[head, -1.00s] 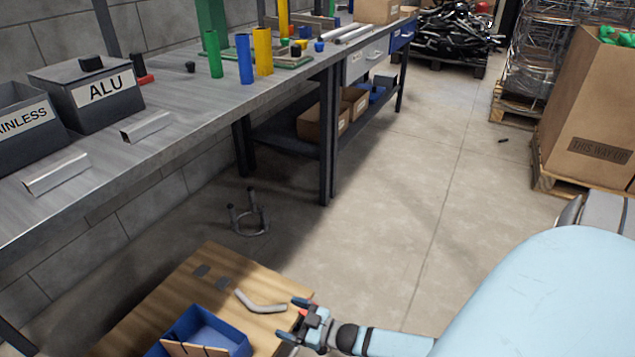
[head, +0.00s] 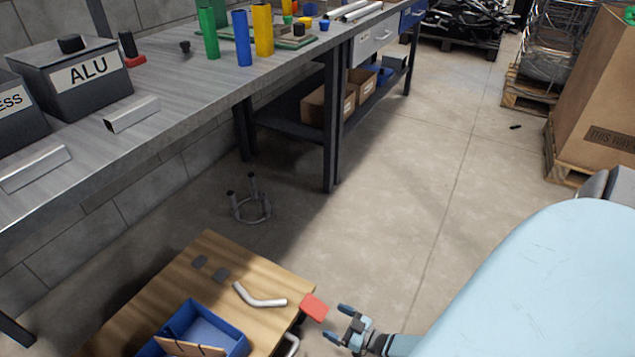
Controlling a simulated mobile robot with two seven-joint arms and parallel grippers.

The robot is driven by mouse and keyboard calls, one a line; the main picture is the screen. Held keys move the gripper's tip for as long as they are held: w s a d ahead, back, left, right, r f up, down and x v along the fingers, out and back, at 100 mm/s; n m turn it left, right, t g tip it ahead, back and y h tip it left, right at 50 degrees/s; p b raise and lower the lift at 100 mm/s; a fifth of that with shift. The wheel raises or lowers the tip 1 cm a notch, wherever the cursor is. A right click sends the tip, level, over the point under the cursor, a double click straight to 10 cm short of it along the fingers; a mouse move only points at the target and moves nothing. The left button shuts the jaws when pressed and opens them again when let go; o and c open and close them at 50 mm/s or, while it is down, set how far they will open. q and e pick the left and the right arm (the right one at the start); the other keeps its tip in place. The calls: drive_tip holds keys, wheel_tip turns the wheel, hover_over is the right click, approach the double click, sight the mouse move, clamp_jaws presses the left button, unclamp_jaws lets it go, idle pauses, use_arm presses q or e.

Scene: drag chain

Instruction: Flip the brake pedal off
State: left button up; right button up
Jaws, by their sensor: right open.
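A red flat piece (head: 314,307), which looks like the brake pedal, sticks out at the right corner of a wooden-topped cart (head: 215,262). I cannot tell its tilt well from above. My right gripper (head: 338,322) is just to the right of the red piece, with its dark fingers spread and pointing toward it. A small gap shows between the fingers and the piece. The gripper holds nothing. My left gripper is not in view.
A bent metal tube (head: 259,297) and a blue tray (head: 205,325) rest on the cart top. A workbench (head: 185,85) with boxes and coloured tubes runs along the left. A round metal stand (head: 250,208) is on the floor beneath.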

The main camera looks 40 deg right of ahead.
sight(317, 311)
drive_tip(key=b+x, duration=0.1)
drive_tip(key=x, duration=0.6)
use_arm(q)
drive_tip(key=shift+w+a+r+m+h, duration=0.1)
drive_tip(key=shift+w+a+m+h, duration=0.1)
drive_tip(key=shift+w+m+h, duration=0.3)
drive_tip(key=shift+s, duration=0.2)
